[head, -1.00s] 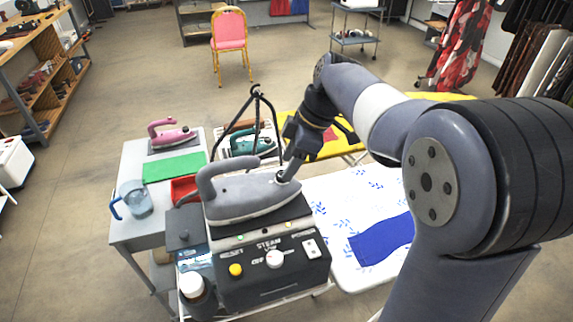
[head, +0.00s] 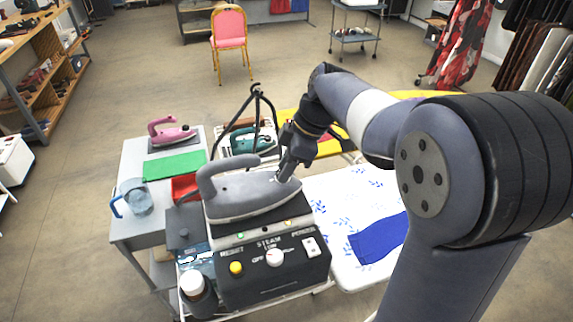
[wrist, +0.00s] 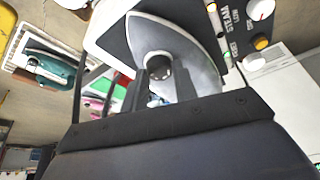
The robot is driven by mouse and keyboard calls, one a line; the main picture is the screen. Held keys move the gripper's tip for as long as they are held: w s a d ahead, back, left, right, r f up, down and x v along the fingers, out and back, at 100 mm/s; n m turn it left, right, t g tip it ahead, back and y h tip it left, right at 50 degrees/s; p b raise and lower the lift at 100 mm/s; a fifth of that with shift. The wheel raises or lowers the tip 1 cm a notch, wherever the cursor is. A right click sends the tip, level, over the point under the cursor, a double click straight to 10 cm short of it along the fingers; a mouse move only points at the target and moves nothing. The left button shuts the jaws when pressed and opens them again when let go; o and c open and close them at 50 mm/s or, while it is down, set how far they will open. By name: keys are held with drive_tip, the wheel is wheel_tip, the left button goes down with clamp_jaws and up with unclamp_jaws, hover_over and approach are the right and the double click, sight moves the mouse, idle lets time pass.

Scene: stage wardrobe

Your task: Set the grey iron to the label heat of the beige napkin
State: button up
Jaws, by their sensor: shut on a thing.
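The grey iron (head: 250,192) stands on a black steam station with its handle to the left and its nose to the right. My gripper (head: 287,174) reaches down to the nose end of the iron from the upper right. In the wrist view the two fingers (wrist: 160,84) are shut on a small dark round dial (wrist: 157,63) on the grey iron (wrist: 190,45). The fingers hide part of the dial, and I cannot read its setting. I cannot make out a beige napkin or its label in either view.
The steam station (head: 270,285) has a yellow button, a white knob and a switch. A pink iron (head: 172,131), green cloth (head: 175,165) and jug (head: 134,198) sit on the left table. A teal iron (head: 248,141) stands behind. A blue cloth (head: 380,240) lies on the ironing board.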

drive_tip(key=shift+c, duration=0.4)
drive_tip(key=shift+m, duration=0.3)
drive_tip(key=shift+m+t+b, duration=0.3)
drive_tip(key=shift+b, duration=0.1)
drive_tip(key=m, duration=0.2)
drive_tip(key=m+t+b, duration=0.1)
drive_tip(key=m, duration=0.1)
drive_tip(key=shift+s+a+h, duration=0.1)
drive_tip(key=shift+s+h, duration=0.1)
drive_tip(key=shift+h, duration=0.1)
drive_tip(key=m, duration=0.1)
drive_tip(key=m+t, duration=0.1)
drive_tip(key=m, duration=0.1)
drive_tip(key=shift+s+a+t+h+b, duration=0.1)
drive_tip(key=shift+t+h+b, duration=0.2)
drive_tip(key=shift+h, duration=0.1)
drive_tip(key=shift+m+t+h, duration=0.3)
drive_tip(key=shift+m+h, duration=0.2)
drive_tip(key=shift+m, duration=1.2)
drive_tip(key=o, duration=1)
drive_tip(key=shift+c, duration=0.2)
